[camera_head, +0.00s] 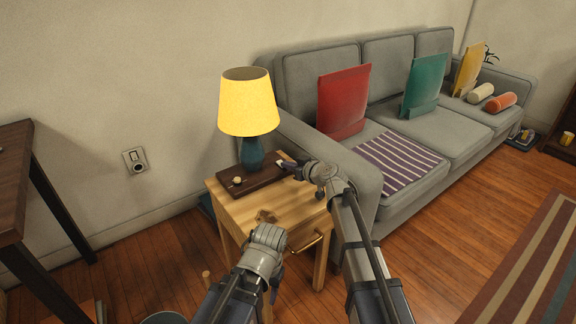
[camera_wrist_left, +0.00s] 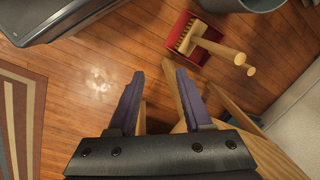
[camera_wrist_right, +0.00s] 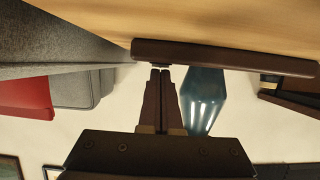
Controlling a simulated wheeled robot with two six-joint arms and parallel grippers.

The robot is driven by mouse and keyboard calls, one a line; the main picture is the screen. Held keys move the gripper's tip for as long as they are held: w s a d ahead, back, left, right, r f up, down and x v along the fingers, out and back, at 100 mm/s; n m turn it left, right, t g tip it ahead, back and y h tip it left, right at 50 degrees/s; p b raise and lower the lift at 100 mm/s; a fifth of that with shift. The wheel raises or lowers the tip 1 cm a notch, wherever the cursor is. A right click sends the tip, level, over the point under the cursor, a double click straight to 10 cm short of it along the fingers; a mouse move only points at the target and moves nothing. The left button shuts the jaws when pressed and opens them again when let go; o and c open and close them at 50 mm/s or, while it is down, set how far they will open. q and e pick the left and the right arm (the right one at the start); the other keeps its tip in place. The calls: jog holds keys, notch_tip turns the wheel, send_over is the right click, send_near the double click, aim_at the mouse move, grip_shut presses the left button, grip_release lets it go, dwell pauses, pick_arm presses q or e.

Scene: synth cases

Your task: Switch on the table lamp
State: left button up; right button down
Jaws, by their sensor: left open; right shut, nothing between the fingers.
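The table lamp (camera_head: 249,102) has a bright yellow shade and a blue body on a dark brown wooden base (camera_head: 262,183). I cannot tell for sure whether it is lit. A small round pale knob (camera_head: 237,181) sits on the base's front left. My right gripper (camera_head: 284,166) is shut and empty at the base's right end. In the right wrist view its fingertips (camera_wrist_right: 160,70) are close to a small part on the base's edge, beside the blue lamp body (camera_wrist_right: 205,95); contact is unclear. My left gripper (camera_wrist_left: 159,76) is open and empty, low in front of the side table.
The lamp stands on a light wooden side table (camera_head: 225,207) with a drawer handle. A grey sofa (camera_head: 353,198) is close on the right. A dark table (camera_head: 14,165) stands left. A red dustpan and brush (camera_wrist_left: 180,50) lie on the floor. A wall outlet (camera_head: 135,160) is behind.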

jog(key=shift+r, duration=0.1)
jog(key=shift+r+p, duration=0.75)
jog(key=shift+p, duration=0.1)
